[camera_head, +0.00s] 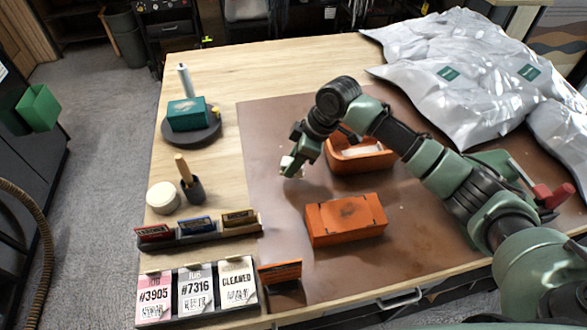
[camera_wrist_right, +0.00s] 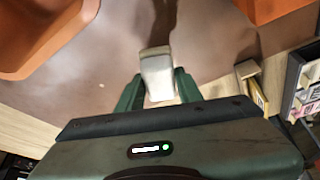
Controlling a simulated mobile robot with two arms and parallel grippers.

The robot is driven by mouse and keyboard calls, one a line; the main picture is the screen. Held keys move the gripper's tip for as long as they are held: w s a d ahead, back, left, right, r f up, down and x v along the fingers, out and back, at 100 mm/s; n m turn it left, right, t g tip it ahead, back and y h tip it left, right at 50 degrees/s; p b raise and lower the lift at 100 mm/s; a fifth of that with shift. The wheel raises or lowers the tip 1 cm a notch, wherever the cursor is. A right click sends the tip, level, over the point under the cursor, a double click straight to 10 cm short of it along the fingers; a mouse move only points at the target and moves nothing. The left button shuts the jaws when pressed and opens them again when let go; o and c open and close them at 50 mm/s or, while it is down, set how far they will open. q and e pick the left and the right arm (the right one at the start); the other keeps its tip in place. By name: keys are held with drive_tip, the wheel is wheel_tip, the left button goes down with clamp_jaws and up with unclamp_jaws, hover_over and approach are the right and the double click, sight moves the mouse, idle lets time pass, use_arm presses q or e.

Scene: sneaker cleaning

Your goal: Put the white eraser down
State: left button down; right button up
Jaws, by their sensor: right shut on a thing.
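The white eraser (camera_wrist_right: 157,75) is held between the fingertips of my right gripper (camera_wrist_right: 157,90) in the right wrist view. In the head view the right gripper (camera_head: 291,166) hangs over the left part of the brown mat (camera_head: 273,126), with a small pale bit of the eraser (camera_head: 288,163) showing at its tips. I cannot tell for sure whether the eraser touches the mat. My left gripper is not in view.
An orange tray (camera_head: 345,165) with a white thing in it lies right of the gripper. An orange box (camera_head: 345,220) stands in front. A card rack (camera_head: 200,238) and a round white tin (camera_head: 162,197) are at left. Silvery bags (camera_head: 450,100) fill the back right.

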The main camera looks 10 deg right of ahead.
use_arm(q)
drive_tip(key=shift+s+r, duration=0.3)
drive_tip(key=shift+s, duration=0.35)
use_arm(e)
drive_tip(key=shift+f, duration=1.9)
drive_tip(key=o, duration=1.2)
drive_tip(key=shift+f, duration=0.1)
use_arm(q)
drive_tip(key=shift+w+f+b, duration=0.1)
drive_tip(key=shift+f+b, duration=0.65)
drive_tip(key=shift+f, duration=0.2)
use_arm(e)
drive_tip(key=v, duration=1.2)
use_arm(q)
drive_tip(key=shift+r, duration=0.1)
use_arm(e)
drive_tip(key=shift+r, duration=0.25)
